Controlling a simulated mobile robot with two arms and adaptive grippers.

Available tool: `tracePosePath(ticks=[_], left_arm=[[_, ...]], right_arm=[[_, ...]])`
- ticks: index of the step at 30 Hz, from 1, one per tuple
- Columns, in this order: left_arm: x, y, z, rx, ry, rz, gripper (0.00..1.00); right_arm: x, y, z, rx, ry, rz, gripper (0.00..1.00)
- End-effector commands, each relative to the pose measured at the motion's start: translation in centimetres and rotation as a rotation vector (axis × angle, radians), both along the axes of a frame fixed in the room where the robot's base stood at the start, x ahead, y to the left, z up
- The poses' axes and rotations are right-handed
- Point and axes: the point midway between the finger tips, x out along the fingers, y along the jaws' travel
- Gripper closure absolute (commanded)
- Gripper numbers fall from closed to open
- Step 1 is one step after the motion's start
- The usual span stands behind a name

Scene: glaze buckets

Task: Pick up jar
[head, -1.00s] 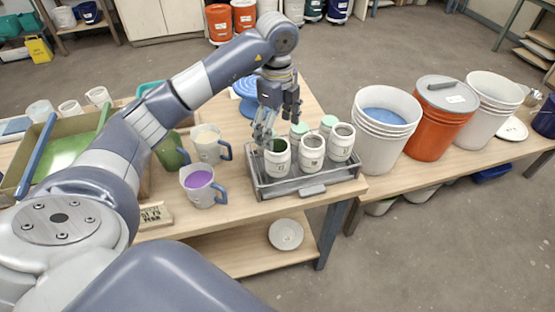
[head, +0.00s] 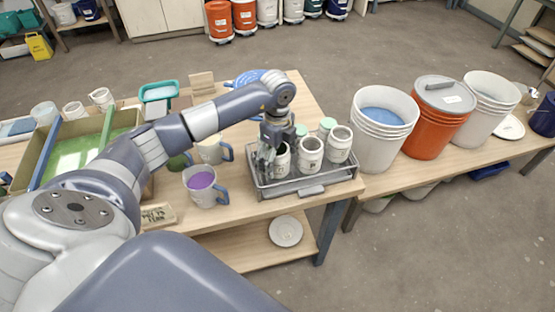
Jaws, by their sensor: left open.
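Several white jars stand in a grey wire-sided tray on the wooden table. The front row has a left jar (head: 279,160), a middle jar (head: 310,154) and a right jar (head: 339,144). Behind them are jars with pale green lids (head: 327,124). The tray (head: 312,190) has a handle at its front. My left gripper (head: 266,163) is open and low at the tray's left end, with its fingers beside the left jar and covering part of it. I cannot tell whether they touch it. My right gripper is not in view.
A jug of purple glaze (head: 201,187) and a second jug (head: 212,150) stand left of the tray. White buckets (head: 378,145) and an orange bucket (head: 433,132) stand to the right. A wooden sign block (head: 158,216) lies near the front edge.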

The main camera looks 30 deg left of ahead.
Motion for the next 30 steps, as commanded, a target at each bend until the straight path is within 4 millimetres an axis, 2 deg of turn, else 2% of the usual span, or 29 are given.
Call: tracePosePath(ticks=[3,4,11,23,30], left_arm=[[0.0,0.0,0.0,0.0,0.0,-0.001,0.17],[0.0,0.0,0.0,-0.001,0.0,-0.001,0.22],[0.0,0.0,0.0,-0.001,0.0,-0.001,0.74],[0.1,0.0,0.4,-0.001,-0.003,-0.001,0.75],[0.2,-0.1,3.0,-0.002,-0.009,-0.001,0.75]], right_arm=[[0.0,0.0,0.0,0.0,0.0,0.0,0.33],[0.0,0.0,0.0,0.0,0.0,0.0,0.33],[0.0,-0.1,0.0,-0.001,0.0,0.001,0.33],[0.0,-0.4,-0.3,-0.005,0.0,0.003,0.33],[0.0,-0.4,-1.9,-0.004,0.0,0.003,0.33]])
